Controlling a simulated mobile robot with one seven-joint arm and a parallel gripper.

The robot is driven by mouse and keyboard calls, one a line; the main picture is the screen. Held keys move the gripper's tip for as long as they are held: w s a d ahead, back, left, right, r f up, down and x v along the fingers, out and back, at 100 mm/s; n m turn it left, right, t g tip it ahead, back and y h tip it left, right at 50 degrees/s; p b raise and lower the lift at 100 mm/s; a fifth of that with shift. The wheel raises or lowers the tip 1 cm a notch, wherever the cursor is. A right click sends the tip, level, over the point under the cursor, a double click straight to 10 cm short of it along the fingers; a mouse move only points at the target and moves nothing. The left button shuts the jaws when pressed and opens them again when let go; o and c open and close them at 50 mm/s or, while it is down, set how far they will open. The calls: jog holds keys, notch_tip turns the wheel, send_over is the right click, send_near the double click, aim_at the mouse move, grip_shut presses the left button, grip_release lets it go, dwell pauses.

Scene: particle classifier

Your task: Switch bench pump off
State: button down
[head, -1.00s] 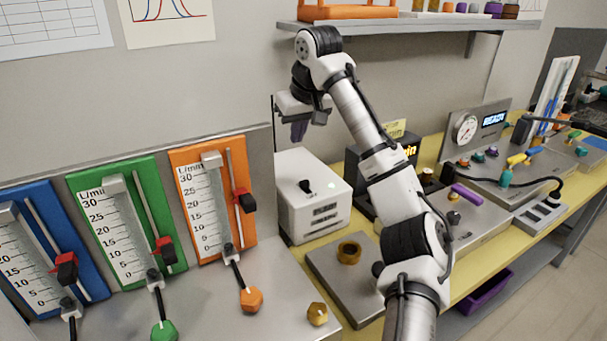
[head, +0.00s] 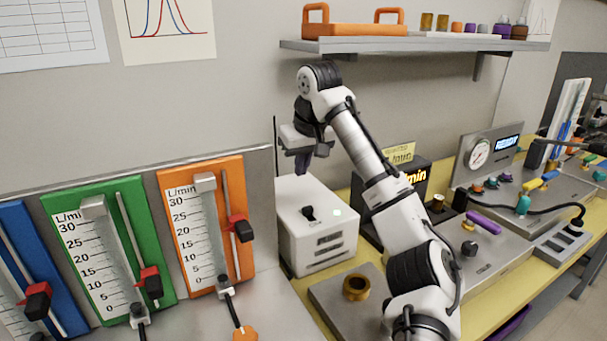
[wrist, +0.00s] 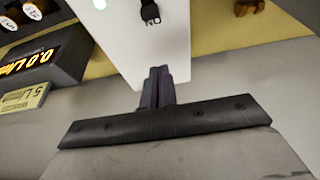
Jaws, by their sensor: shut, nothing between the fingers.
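The bench pump appears to be the white box (head: 320,225) standing on the bench in the head view. It has a black toggle switch (head: 308,212) on its top and a small pale light beside it. My gripper (head: 302,168) is shut and empty, pointing down above the back part of the box, apart from the switch. In the wrist view the closed fingers (wrist: 158,85) lie over the edge of the white top (wrist: 130,40). The black switch (wrist: 152,12) shows there beyond the fingertips, with letters reading "ON" beside it.
Flowmeter panels in orange (head: 183,262), green and blue stand left of the box. A black display unit (head: 412,172) is close on the right. A metal plate with a brass ring (head: 356,287) lies in front. A shelf (head: 420,47) hangs above my arm.

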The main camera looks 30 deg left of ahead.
aim_at(308, 211)
jog(key=x, duration=0.7)
jog(key=shift+a+f+p, duration=0.1)
jog(key=shift+f+p, duration=0.1)
jog(key=shift+p, duration=0.2)
jog(key=shift+s+d+f, duration=0.15)
jog(key=shift+s+d, duration=0.1)
jog(key=shift+d, duration=0.3)
jog(key=shift+s+d+f, duration=0.15)
jog(key=shift+s+d, duration=0.1)
jog(key=shift+d, duration=0.3)
jog(key=shift+s+d, duration=0.4)
jog(key=shift+d, duration=0.1)
